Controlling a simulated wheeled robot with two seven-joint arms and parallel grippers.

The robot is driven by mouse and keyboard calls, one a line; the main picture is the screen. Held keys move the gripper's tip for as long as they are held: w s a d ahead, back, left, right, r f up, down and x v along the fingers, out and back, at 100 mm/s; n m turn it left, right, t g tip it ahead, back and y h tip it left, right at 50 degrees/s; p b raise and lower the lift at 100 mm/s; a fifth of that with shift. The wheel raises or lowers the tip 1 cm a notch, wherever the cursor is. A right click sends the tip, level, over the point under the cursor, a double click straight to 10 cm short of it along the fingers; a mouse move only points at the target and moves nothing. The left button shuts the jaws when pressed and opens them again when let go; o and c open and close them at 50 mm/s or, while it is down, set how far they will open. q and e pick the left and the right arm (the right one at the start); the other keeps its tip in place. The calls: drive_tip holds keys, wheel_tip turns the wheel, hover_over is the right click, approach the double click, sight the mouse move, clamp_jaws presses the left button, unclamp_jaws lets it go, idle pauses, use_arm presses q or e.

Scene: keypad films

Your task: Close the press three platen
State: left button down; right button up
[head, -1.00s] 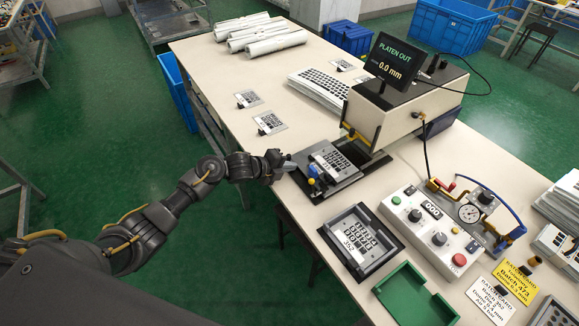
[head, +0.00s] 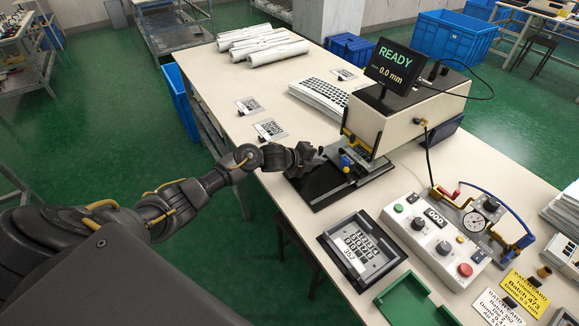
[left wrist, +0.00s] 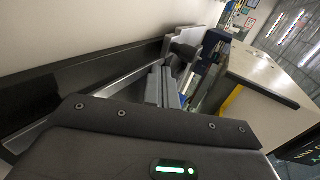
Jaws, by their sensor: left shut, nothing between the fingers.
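The press (head: 405,115) is a beige box on the table, and its screen (head: 394,66) reads READY and 0.0 mm. The platen (head: 366,168) is slid in under the press head, with a blue and yellow knob (head: 346,162) at its front; most of its top is hidden. Black rails (head: 318,190) lie bare in front of it. My left gripper (head: 316,153) is shut and empty, close beside the platen's left front; I cannot tell if it touches. The left wrist view shows the shut fingers (left wrist: 163,88) beside the rail, with the press body (left wrist: 262,92) to the right. My right gripper is not in view.
A keypad fixture (head: 362,250), a control box (head: 435,235) with buttons, a gauge unit (head: 485,215) and a green tray (head: 415,300) stand to the front right.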

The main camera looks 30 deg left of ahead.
use_arm(q)
drive_tip(key=s+a, duration=0.1)
drive_tip(key=s, duration=0.1)
drive_tip(key=s+a+r, duration=0.1)
drive_tip(key=s, duration=0.1)
drive_tip(key=shift+a, duration=0.2)
drive_tip(key=b+v, duration=0.1)
drive_tip(key=v, duration=0.6)
drive_tip(key=shift+s+a+r, duration=0.15)
drive_tip(key=shift+s+r, duration=0.15)
drive_tip(key=shift+s, duration=0.1)
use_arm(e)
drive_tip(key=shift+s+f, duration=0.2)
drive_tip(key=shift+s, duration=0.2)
